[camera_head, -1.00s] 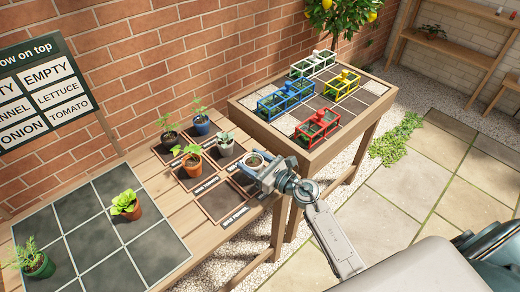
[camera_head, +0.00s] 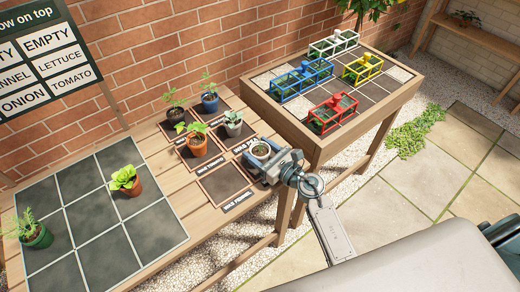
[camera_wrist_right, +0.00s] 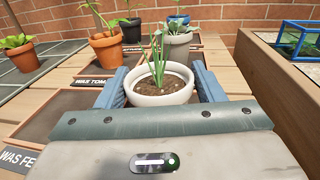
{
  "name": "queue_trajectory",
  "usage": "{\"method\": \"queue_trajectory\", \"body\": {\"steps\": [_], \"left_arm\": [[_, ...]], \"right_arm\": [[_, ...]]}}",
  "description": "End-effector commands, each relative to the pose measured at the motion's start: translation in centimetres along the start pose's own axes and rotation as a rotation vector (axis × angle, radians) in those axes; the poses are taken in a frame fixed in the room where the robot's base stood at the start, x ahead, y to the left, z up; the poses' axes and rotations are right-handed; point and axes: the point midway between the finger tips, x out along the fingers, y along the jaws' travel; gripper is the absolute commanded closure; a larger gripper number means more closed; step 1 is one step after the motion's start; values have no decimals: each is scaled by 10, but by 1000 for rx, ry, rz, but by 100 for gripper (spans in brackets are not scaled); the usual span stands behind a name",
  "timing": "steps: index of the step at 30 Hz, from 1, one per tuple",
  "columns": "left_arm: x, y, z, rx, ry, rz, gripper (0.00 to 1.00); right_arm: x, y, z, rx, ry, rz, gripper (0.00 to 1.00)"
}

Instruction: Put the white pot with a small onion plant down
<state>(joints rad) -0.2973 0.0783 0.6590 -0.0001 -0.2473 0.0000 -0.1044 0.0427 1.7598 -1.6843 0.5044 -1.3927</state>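The white pot with a small onion plant (camera_head: 262,150) is between the fingers of my right gripper (camera_head: 262,160) at the right end of the wooden table. In the right wrist view the pot (camera_wrist_right: 160,96) is upright, with brown soil and thin green leaves. The blue fingers of the right gripper (camera_wrist_right: 163,88) lie against both sides of the pot. The pot is over or on the labelled dark mats; its base is hidden, so I cannot tell whether it touches down. My left gripper is not in view.
A terracotta pot (camera_head: 197,145), a blue pot (camera_head: 210,104) and a pale pot (camera_head: 233,128) stand close behind. A raised wooden stand (camera_head: 300,138) with coloured crates is to the right.

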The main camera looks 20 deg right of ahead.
Motion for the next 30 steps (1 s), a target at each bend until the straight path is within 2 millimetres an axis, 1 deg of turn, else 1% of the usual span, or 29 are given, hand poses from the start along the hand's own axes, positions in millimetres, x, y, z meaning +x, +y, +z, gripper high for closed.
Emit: {"method": "queue_trajectory", "body": {"steps": [1,2,10,14,15,17,24,27,30], "left_arm": [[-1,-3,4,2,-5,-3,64],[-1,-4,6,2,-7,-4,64],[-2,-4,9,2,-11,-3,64],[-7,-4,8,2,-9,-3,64],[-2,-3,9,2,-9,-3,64],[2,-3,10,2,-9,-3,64],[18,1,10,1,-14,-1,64],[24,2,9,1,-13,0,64],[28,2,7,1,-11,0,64]], "right_arm": [[0,0,1,-1,0,0,27],[0,0,1,-1,-1,0,21],[0,0,2,-1,-1,0,21],[0,0,8,-1,-1,0,21],[-7,-1,3,-2,1,0,21],[-17,-1,2,-3,2,0,21],[-71,0,0,-5,3,2,21],[-91,0,0,-5,2,2,21],[-106,0,1,-4,2,2,21]]}}
